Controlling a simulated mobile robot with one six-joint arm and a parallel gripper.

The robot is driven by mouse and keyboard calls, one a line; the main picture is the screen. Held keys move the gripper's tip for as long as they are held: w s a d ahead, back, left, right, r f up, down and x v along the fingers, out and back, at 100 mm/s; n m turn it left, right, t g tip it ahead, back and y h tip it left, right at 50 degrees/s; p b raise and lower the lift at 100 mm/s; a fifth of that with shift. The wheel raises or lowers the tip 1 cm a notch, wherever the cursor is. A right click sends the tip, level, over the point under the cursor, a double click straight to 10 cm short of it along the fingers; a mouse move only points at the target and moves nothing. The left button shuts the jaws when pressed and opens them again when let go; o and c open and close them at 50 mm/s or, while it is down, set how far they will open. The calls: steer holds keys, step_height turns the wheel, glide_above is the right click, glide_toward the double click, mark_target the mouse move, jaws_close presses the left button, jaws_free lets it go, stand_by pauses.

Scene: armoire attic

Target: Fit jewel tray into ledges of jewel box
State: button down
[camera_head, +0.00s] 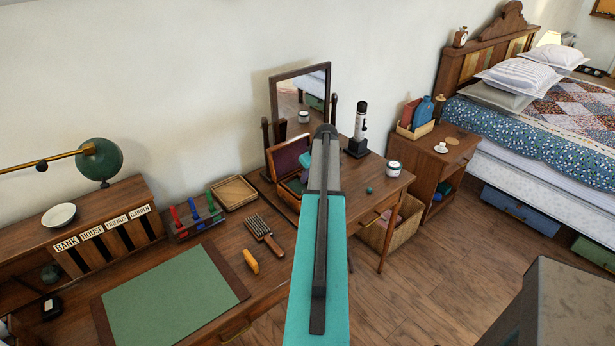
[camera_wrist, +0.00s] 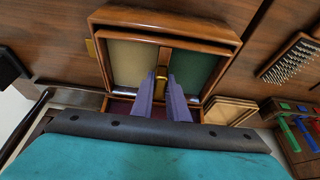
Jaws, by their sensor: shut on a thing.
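The jewel tray (camera_wrist: 132,62) is a wooden frame with a cream compartment, a green compartment and a divider carrying a brass handle. In the wrist view, my gripper (camera_wrist: 164,78), with purple fingers, is shut on the handle at the tray's middle. The jewel box (camera_head: 288,157) stands on the dressing table in the head view with its reddish-lined lid open. In the wrist view the tray is over the box, and dark red lining shows below it. I cannot tell whether the tray rests on the ledges. My arm hides the gripper and part of the box in the head view.
A mirror (camera_head: 301,100) stands behind the box. A black-and-white cylinder (camera_head: 360,122) and a tin (camera_head: 393,168) stand to its right. A wooden tray (camera_head: 233,192), a brush (camera_head: 264,232) and colored tools (camera_head: 190,214) lie to its left.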

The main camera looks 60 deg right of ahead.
steer(key=shift+f+b, duration=0.6)
steer(key=shift+f, duration=0.55)
steer(key=c, duration=1.6)
jaws_free()
steer(key=shift+c, duration=0.2)
steer(key=shift+s+r, duration=0.1)
steer(key=b+v, duration=0.3)
steer(key=v, duration=1)
steer(key=shift+r, duration=0.3)
